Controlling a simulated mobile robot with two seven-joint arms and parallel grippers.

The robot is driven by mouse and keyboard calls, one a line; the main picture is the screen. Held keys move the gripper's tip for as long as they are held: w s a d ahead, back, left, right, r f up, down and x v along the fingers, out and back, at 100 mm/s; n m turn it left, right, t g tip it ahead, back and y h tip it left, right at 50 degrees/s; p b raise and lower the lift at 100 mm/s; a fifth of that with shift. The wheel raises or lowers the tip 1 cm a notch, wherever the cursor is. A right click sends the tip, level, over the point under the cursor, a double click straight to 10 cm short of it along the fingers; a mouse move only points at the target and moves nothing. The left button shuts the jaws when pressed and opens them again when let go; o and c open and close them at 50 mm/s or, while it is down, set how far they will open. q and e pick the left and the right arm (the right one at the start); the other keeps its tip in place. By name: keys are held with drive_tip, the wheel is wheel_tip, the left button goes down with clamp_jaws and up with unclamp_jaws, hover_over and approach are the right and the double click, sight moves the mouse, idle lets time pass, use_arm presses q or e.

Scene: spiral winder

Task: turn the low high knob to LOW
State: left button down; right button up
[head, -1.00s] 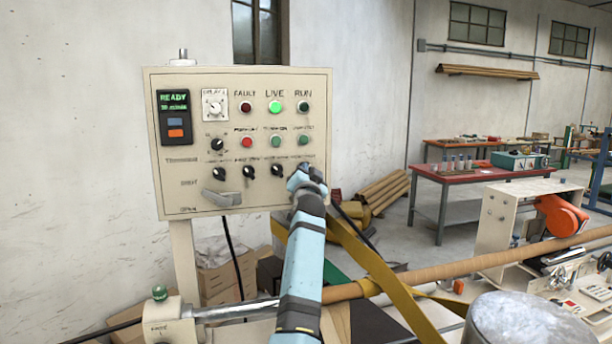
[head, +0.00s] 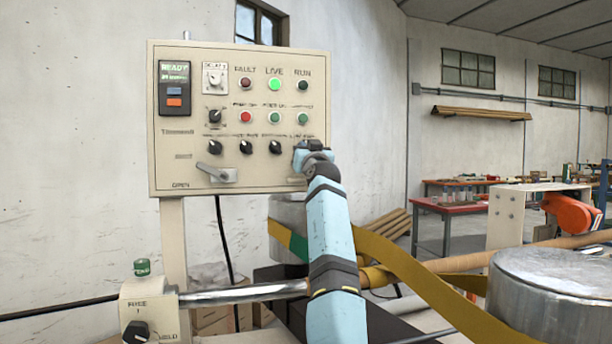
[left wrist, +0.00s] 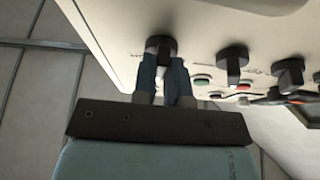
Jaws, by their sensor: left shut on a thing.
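The low high knob, a black knob at the right end of the panel's lower knob row, shows in the left wrist view (left wrist: 160,46). My left gripper (left wrist: 164,78) has its two dark fingers on either side of this knob and is shut on it. In the head view my left gripper (head: 306,150) covers the right end of that row, so the knob is hidden there. The knob's pointer and its label are too small or covered to read. My right gripper is in neither view.
The beige control panel (head: 168,135) carries more knobs, lamps and a lever handle (head: 214,172). The LIVE lamp (head: 274,84) is lit green. Below are a metal shaft (head: 245,292), a yellow strap (head: 415,280) and a metal drum (head: 545,290). A red table (head: 448,207) stands behind.

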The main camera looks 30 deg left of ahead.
use_arm(q)
drive_tip(key=shift+w+f+n+g+y+b, duration=0.1)
drive_tip(key=shift+f+n+g+y+b, duration=0.15)
drive_tip(key=shift+n+b, duration=0.3)
drive_tip(key=shift+f+n+g+y+b, duration=0.1)
drive_tip(key=shift+n+g+y+b, duration=0.2)
drive_tip(key=shift+n+b, duration=0.25)
drive_tip(key=shift+w+d+r+n+g+y, duration=0.2)
drive_tip(key=shift+n+g, duration=0.5)
drive_tip(key=shift+n, duration=0.65)
drive_tip(key=shift+s+a+r+n+g+y, duration=0.15)
drive_tip(key=shift+n+g+y, duration=0.15)
drive_tip(key=shift+n+g, duration=0.8)
drive_tip(key=shift+w+d+r+n+g+y, duration=0.1)
drive_tip(key=shift+n+g+y, duration=0.2)
drive_tip(key=shift+n, duration=1.65)
drive_tip(key=c, duration=1.2)
unclamp_jaws()
drive_tip(key=shift+o, duration=0.2)
drive_tip(key=shift+f, duration=0.1)
drive_tip(key=v, duration=0.7)
drive_tip(key=shift+d, duration=0.25)
